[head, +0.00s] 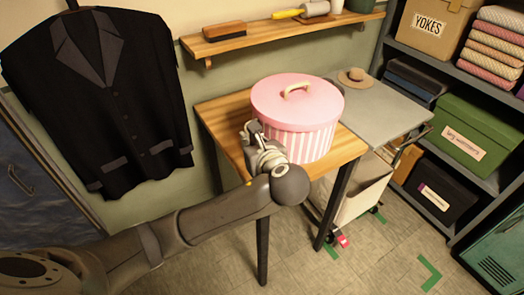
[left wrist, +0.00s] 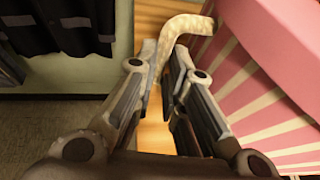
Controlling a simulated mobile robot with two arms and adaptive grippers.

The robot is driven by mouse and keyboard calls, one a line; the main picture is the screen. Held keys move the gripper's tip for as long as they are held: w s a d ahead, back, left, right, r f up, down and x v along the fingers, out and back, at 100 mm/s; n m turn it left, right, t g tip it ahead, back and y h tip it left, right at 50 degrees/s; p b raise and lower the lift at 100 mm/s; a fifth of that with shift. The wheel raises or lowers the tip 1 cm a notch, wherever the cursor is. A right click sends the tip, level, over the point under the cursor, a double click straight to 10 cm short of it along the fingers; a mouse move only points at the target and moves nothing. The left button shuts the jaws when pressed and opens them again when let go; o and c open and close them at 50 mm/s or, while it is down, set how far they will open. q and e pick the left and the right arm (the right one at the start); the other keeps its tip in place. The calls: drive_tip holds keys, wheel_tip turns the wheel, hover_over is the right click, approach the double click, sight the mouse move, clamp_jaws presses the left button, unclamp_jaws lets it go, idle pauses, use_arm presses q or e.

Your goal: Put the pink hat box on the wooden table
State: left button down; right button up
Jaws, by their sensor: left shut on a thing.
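The pink hat box (head: 306,138), round with a pink lid and striped sides, is upright over the wooden table (head: 222,114). It looks to be resting there, but my gripper hides part of its lower left edge. My left gripper (head: 252,132) is at the box's left side, low over the table. In the left wrist view its fingers (left wrist: 165,80) are shut on a cream rope-like handle (left wrist: 184,24), which runs toward the pink box (left wrist: 265,75) at the right. The handle's attachment is hidden. My right gripper is not in view.
A grey cart (head: 385,112) with a small straw hat (head: 355,77) stands right beside the table. A wall shelf (head: 270,37) with brushes hangs behind. A dark jacket (head: 105,95) hangs at left. Shelving with boxes (head: 466,141) is at right. The table's left part is bare.

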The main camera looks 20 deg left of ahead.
use_arm(q)
drive_tip(key=w+f, duration=0.4)
drive_tip(key=w, duration=0.1)
drive_tip(key=w+a+f, duration=0.1)
drive_tip(key=w+f, duration=0.1)
drive_tip(key=shift+w+f, duration=0.25)
drive_tip(key=shift+f, duration=0.1)
wheel_tip(320, 180, down, 3)
drive_tip(key=shift+w+f, duration=0.1)
drive_tip(key=c, duration=2)
unclamp_jaws()
drive_tip(key=shift+f, duration=0.15)
drive_tip(key=o, duration=0.5)
drive_tip(key=v, duration=1.2)
